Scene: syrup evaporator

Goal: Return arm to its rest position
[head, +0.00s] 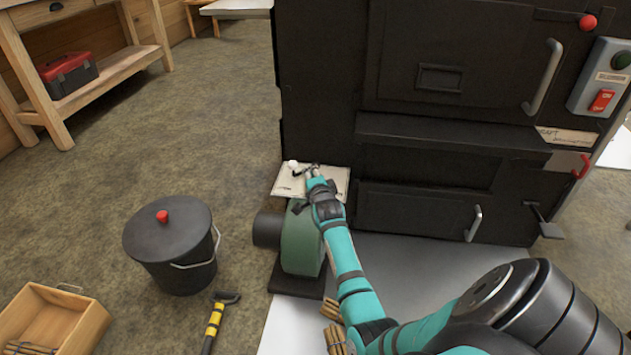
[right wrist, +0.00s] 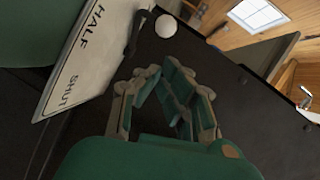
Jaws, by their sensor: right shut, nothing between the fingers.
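My right arm reaches from the lower right of the head view to the green blower in front of the black evaporator. My right gripper (head: 312,171) is shut and empty, close to a white ball knob (head: 292,165). In the right wrist view the fingers (right wrist: 163,73) come together below the white knob (right wrist: 166,26), with a gap visible between them and it. The knob sits by a dark lever (right wrist: 136,34) over a pale plate (right wrist: 84,52) marked HALF and SHUT. My left gripper is not in view.
The black evaporator (head: 450,60) stands directly behind the gripper. The green blower (head: 301,242) is below my forearm. A lidded dark bucket (head: 170,245), a yellow-handled tool (head: 213,322) and a wooden crate (head: 85,335) stand or lie left. Floor between bucket and workbench (head: 20,60) is clear.

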